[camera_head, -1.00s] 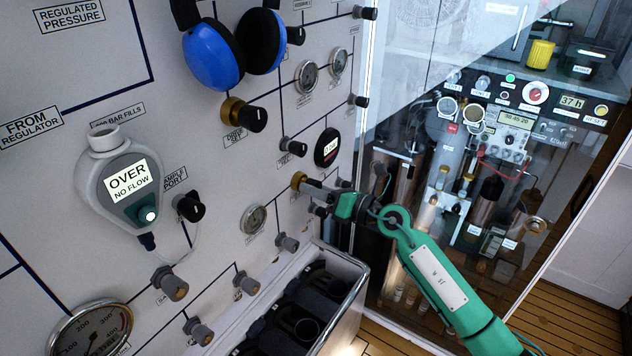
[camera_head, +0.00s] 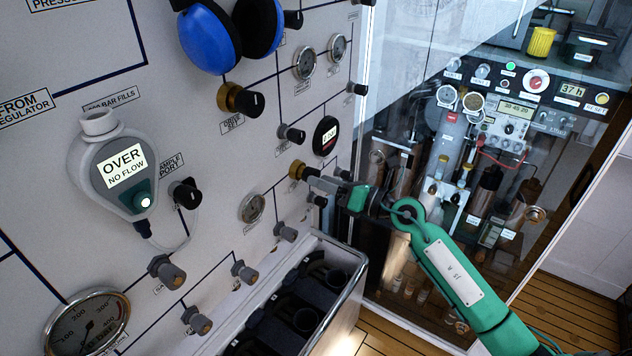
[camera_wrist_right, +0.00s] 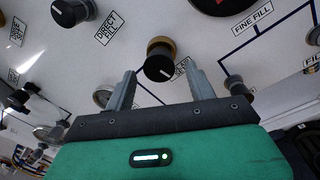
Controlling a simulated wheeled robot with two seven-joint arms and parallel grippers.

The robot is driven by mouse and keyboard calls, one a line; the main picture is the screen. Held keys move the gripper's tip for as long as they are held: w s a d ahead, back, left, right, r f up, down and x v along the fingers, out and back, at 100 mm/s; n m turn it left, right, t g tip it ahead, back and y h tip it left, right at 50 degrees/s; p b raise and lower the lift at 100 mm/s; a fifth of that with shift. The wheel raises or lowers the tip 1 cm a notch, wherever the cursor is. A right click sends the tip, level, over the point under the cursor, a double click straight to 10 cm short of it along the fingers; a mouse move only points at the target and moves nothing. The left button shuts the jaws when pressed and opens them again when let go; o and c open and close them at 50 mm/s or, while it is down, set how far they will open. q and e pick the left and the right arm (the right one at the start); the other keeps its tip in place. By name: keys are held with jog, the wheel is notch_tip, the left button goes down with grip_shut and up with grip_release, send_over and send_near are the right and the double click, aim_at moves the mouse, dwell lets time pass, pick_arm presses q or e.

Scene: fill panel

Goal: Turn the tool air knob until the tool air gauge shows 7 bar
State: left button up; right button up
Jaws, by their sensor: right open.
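My right gripper (camera_head: 312,177) is at the panel, at a black knob with a brass collar (camera_head: 296,170). In the right wrist view, the gripper (camera_wrist_right: 162,78) is open, and the black knob (camera_wrist_right: 159,67) sits between and slightly beyond its fingertips. I cannot tell whether the fingers touch it. The label beside this knob is partly hidden, so I cannot confirm that it is the tool air knob. A small round gauge (camera_head: 252,207) lies left of and below the knob; its label and reading are too small to read. My left gripper is out of view.
Another brass-collared knob (camera_head: 240,99) and blue ear defenders (camera_head: 212,45) are up left. A grey bin with dark compartments (camera_head: 345,318) stands below the gripper. A glass-fronted cabinet (camera_head: 385,150) is close on the right. A grey knob (camera_wrist_right: 236,84) is near the right finger.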

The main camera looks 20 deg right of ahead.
jog(key=b+v, duration=0.3)
jog(key=v, duration=0.8)
jog(key=shift+b, duration=0.4)
dwell(2.0)
